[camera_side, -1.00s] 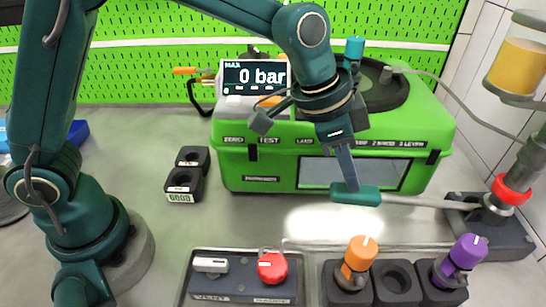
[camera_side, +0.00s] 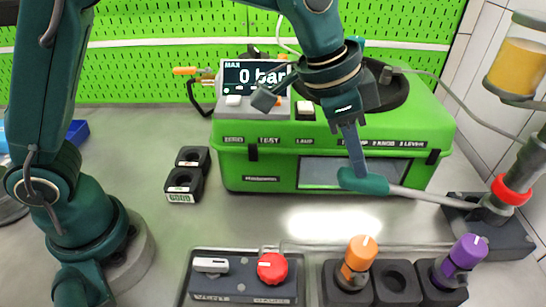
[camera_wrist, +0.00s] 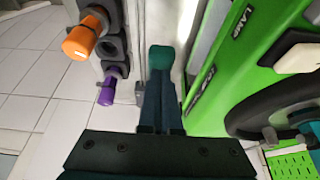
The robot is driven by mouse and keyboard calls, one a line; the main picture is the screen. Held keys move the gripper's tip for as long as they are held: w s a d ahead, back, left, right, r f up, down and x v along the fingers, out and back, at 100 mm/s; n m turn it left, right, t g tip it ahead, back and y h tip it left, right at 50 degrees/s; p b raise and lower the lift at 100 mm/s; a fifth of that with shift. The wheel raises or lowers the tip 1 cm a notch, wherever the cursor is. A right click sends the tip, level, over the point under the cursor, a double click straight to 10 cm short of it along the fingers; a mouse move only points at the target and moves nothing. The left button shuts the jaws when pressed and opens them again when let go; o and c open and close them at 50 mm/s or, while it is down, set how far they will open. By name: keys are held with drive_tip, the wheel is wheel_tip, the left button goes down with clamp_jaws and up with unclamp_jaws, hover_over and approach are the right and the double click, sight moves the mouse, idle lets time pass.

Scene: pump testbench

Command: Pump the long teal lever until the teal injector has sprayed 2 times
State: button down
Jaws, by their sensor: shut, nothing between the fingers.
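The long lever (camera_side: 430,197) runs left from the pump at the right to its teal grip (camera_side: 364,182), and the grip end is tilted slightly upward. My gripper (camera_side: 359,172) is shut, with its fingertips at the top of the grip, not around it. In the wrist view my gripper (camera_wrist: 161,85) points at the teal grip (camera_wrist: 161,57). The teal injector (camera_side: 357,42) stands on the green case, mostly hidden behind my arm. The gauge display (camera_side: 254,76) reads 0 bar. No spray is visible.
The green case (camera_side: 270,165) stands behind the lever. A rack (camera_side: 396,288) at the front holds an orange injector (camera_side: 359,253) and a purple injector (camera_side: 465,252), with an empty middle socket. A panel with a red knob (camera_side: 272,268) lies left of the rack. The pump has an amber reservoir (camera_side: 518,68).

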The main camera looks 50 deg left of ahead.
sight(339, 177)
drive_tip(key=shift+s+a+f, duration=0.15)
drive_tip(key=shift+f, duration=1.4)
drive_tip(key=shift+s+a+f, duration=0.15)
drive_tip(key=shift+f, duration=1.4)
drive_tip(key=shift+w+d+r, duration=0.15)
drive_tip(key=shift+r, duration=1.45)
drive_tip(key=shift+w+d+r, duration=0.1)
drive_tip(key=shift+d+r, duration=0.05)
drive_tip(key=shift+r, duration=1.45)
drive_tip(key=shift+f, duration=0.15)
drive_tip(key=shift+s+a+f, duration=0.15)
drive_tip(key=shift+f, duration=1.4)
drive_tip(key=shift+s+a+f, duration=0.15)
drive_tip(key=shift+f, duration=1.35)
drive_tip(key=shift+w+d+r, duration=0.15)
drive_tip(key=shift+r, duration=1.45)
drive_tip(key=shift+w+d+r, duration=0.15)
drive_tip(key=shift+r, duration=1.45)
drive_tip(key=shift+r, duration=3)
